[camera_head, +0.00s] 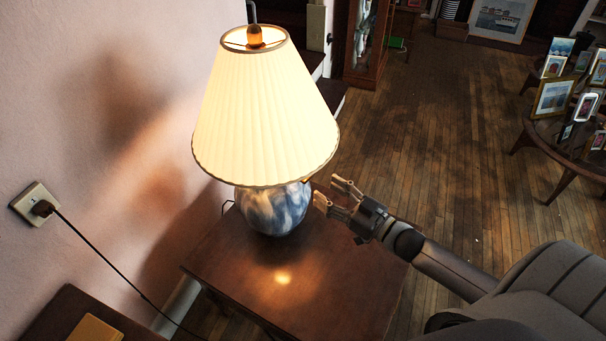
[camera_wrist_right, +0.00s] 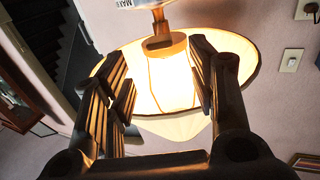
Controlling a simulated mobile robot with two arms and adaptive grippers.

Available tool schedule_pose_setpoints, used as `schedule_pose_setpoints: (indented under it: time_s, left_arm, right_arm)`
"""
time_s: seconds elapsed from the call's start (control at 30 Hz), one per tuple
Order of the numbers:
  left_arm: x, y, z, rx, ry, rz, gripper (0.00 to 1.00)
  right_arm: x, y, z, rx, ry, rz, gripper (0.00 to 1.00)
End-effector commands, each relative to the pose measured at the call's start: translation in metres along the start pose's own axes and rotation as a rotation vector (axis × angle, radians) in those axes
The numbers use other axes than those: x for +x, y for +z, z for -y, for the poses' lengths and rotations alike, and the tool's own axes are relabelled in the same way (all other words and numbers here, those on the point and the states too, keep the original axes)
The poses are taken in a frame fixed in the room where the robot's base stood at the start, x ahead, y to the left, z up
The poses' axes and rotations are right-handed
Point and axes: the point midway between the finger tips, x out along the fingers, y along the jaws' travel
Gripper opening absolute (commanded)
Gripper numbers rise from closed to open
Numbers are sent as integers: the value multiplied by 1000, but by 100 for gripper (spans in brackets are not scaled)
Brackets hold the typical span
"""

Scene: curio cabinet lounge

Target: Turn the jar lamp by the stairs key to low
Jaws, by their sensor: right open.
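The jar lamp has a lit, pleated cream shade (camera_head: 262,120) and a round blue-and-white jar base (camera_head: 272,210), and it stands upright on a dark wooden side table (camera_head: 335,300). My right gripper (camera_head: 331,192) is open, just right of the jar's top and under the shade's rim. In the right wrist view the lamp looks upside down, with the bright bulb (camera_wrist_right: 172,82) inside the shade (camera_wrist_right: 240,55) and a brass socket (camera_wrist_right: 160,45) between and beyond my open fingers. I cannot make out the key clearly or tell its setting. My left gripper is not in view.
A wall outlet (camera_head: 35,204) with a plug and cord is on the pink wall at left. A round table (camera_head: 560,137) with framed pictures stands at upper right. Dark stair steps (camera_head: 325,92) show behind the lamp. The wooden floor (camera_head: 430,150) between is clear.

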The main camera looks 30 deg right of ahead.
Motion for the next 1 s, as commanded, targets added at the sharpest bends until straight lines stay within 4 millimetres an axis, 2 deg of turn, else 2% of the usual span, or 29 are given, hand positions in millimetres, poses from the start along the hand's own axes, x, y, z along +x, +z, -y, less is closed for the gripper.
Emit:
schedule_pose_setpoints:
  time_s: [0.17, 0.33, 0.5, 0.67, 0.93, 1.0]
  left_arm:
    - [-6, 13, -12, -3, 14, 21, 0]
    - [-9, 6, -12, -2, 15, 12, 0]
    - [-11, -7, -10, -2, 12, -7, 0]
    - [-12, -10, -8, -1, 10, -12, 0]
    - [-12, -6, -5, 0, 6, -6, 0]
    - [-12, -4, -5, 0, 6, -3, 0]
  right_arm:
    - [33, -3, -1, -1, 1, -4, 52]
    - [59, -2, 0, -1, 1, -3, 52]
    - [77, -1, -1, 0, 2, 0, 52]
    - [84, 0, -1, -1, 2, 1, 52]
    - [85, 0, 0, -1, 2, 1, 52]
    - [85, 0, 0, -1, 2, 1, 44]
